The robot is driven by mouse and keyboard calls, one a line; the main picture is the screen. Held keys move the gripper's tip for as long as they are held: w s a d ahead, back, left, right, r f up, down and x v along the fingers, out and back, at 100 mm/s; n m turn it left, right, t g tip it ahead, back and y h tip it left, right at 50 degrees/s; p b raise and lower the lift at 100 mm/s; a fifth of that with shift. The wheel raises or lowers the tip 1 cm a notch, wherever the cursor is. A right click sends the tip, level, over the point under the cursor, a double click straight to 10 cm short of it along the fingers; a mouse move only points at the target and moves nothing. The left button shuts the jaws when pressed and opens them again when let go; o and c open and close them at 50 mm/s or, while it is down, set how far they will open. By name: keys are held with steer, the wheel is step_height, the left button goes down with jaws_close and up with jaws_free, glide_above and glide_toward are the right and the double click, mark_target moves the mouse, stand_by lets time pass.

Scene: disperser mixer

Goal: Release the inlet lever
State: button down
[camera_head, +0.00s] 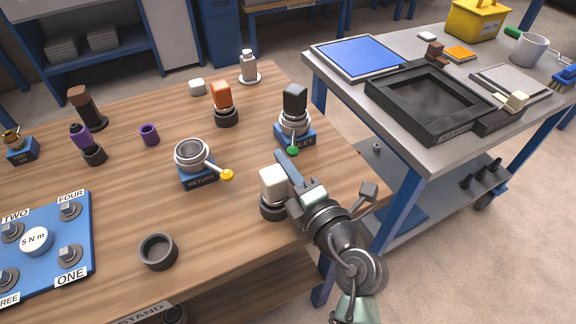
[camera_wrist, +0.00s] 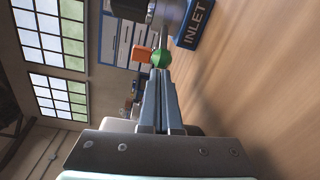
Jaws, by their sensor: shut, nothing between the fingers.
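The inlet (camera_head: 300,136) has a blue base with a partly hidden label, a metal ring and a dark block on top. Its lever ends in a green knob (camera_head: 293,150) that points toward the front of the table. My gripper (camera_head: 281,156) is shut and empty, with its fingertips close to the green knob in the head view. In the wrist view the green knob (camera_wrist: 161,58) shows just beyond the tips of my shut gripper (camera_wrist: 160,72). I cannot tell whether they touch. The INLET label (camera_wrist: 195,24) is at the upper right there.
A white-topped piece (camera_head: 272,184) on a dark base stands close beside my gripper. The return fitting (camera_head: 191,157) with a yellow-knobbed lever (camera_head: 226,175) is to the left. An orange-topped piece (camera_head: 222,96) stands behind. A grey cart (camera_head: 390,150) is at the right.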

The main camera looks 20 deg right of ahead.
mark_target(295, 156)
steer(key=shift+s+d+n+y, duration=0.2)
steer(key=shift+d+n+y, duration=0.1)
steer(key=shift+y, duration=0.1)
steer(key=shift+s+d+n+y+p, duration=0.2)
steer(key=shift+d+n+y+p, duration=0.15)
steer(key=shift+y+p, duration=0.2)
steer(key=shift+s+d+r+n+g+y, duration=0.1)
steer(key=shift+s+d+n+g+y, duration=0.1)
steer(key=shift+d+n+y, duration=0.4)
steer(key=shift+s+d+r+n+g+y, duration=0.1)
steer(key=shift+d+n+g+y, duration=0.15)
steer(key=shift+y, duration=0.6)
steer(key=d+n+y, duration=0.1)
steer(key=d+n+g+y, duration=0.1)
steer(key=y, duration=0.1)
steer(key=d+n+g+y, duration=0.1)
steer(key=shift+s+d+f+b, duration=0.2)
steer(key=shift+s+d+b, duration=0.1)
steer(key=shift+b, duration=0.1)
steer(key=shift+w+d+b, duration=0.15)
steer(key=shift+d+b, duration=0.5)
steer(key=shift+d, duration=0.8)
steer(key=shift+a, duration=0.15)
